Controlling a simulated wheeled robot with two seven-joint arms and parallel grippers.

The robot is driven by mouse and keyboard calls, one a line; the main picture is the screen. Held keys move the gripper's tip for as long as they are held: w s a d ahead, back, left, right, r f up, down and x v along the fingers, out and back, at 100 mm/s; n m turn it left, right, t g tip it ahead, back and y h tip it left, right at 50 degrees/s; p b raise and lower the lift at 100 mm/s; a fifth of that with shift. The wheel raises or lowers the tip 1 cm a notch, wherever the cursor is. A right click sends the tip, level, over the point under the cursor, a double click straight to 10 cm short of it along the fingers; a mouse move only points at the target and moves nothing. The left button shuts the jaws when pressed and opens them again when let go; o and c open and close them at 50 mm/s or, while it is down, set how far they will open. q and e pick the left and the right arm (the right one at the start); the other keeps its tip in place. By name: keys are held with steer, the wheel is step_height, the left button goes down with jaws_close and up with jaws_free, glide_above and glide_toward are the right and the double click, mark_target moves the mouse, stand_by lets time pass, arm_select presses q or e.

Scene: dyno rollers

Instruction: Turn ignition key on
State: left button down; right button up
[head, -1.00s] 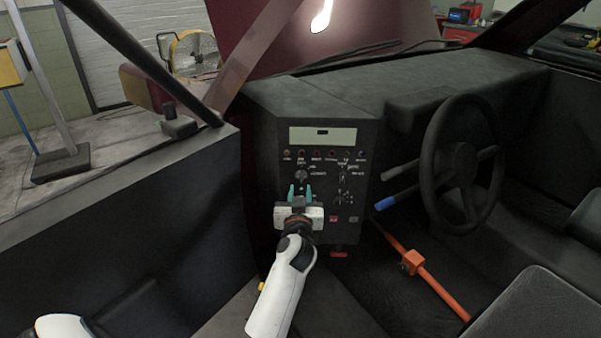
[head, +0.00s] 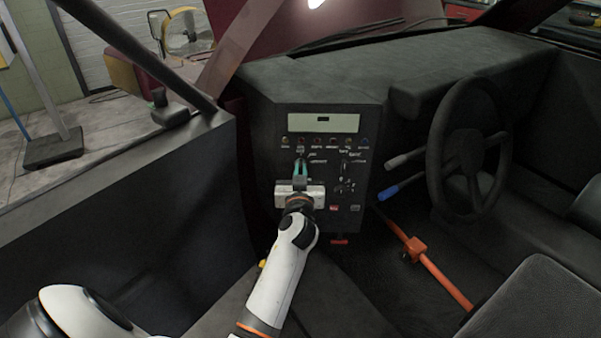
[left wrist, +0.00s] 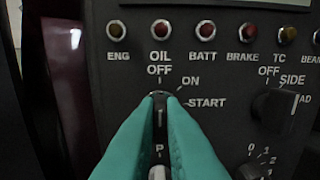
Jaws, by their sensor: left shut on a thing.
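The ignition key switch (left wrist: 160,110) is a small dark knob on the black dash panel, under the labels OFF, ON and START in the left wrist view. Its upright part lines up with OFF. My left gripper (head: 302,168) is at the panel in the head view. Its teal fingers (left wrist: 160,98) are closed around the ignition switch, one on each side, and hide most of it. In the head view the fingers cover the switch. My right gripper is not in view.
A row of warning lamps (left wrist: 205,29) runs above the switch. Another rotary knob (left wrist: 275,104) sits close to its right. The steering wheel (head: 437,150), blue-tipped lever (head: 388,193) and orange bar (head: 440,274) are further right.

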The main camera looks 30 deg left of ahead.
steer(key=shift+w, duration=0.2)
arm_select(q)
steer(key=shift+m, duration=0.4)
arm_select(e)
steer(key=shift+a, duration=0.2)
arm_select(q)
steer(key=shift+d+m, duration=0.1)
steer(key=shift+m, duration=0.9)
steer(key=shift+w+d+f+m, duration=0.1)
steer(key=shift+m, duration=1.4)
steer(key=shift+w+d+m, duration=0.1)
steer(key=shift+m, duration=1.4)
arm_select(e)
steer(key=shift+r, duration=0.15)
arm_select(q)
steer(key=c, duration=1.5)
jaws_free()
